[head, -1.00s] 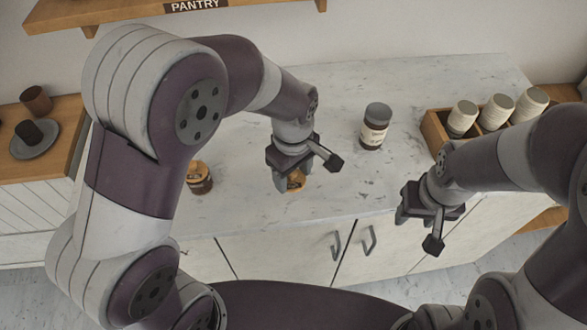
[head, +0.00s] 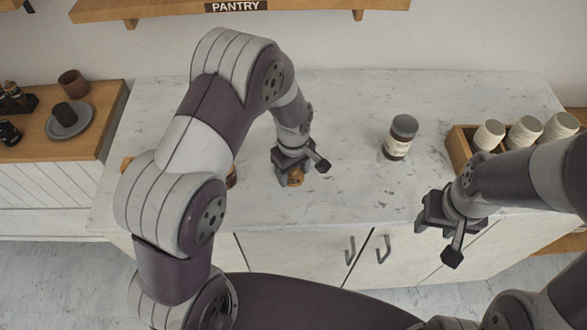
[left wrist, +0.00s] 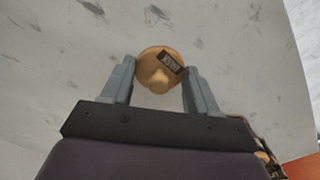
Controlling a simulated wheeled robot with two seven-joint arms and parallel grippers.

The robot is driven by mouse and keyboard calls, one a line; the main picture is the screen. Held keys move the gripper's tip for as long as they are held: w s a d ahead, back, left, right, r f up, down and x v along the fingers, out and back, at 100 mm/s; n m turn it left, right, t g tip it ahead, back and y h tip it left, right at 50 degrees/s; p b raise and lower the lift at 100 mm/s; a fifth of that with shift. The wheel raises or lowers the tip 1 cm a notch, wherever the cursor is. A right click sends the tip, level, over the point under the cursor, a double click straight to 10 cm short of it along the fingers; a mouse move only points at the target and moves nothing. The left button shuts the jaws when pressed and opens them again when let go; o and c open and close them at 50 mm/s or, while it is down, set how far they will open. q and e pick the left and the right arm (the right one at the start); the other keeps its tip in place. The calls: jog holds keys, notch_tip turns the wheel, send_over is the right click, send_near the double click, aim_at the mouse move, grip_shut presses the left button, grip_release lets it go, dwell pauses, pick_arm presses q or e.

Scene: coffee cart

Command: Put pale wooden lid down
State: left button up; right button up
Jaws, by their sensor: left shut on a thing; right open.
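The pale wooden lid (left wrist: 158,66) is a round tan disc with a knob and a small dark label, seen between my left fingertips in the left wrist view. It also shows under the gripper in the head view (head: 295,178). My left gripper (head: 296,168) is shut on the lid, low over the marble counter (head: 330,120). I cannot tell whether the lid touches the counter. My right gripper (head: 437,228) is open and empty in front of the counter's front edge, at the right.
A dark-capped jar (head: 399,138) stands on the counter right of my left gripper. A wooden crate (head: 459,150) with several cups is at the right. A mostly hidden jar (head: 231,177) is behind my left arm. Counter between the lid and the dark-capped jar is clear.

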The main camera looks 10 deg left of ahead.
aim_at(293, 171)
pick_arm(q)
jog(key=o, duration=1)
jog(key=shift+r, duration=0.2)
notch_tip(293, 171, up, 12)
jog(key=b, duration=0.1)
jog(key=s+a+m, duration=0.2)
jog(key=s+m, duration=0.1)
jog(key=s, duration=0.1)
jog(key=s+a+m+t, duration=0.1)
jog(key=s+a+m, duration=0.1)
jog(key=s, duration=0.3)
jog(key=s+a+m, duration=0.2)
jog(key=s+m, duration=0.2)
jog(key=m, duration=0.1)
jog(key=shift+s+f, duration=0.25)
jog(key=shift+f, duration=0.1)
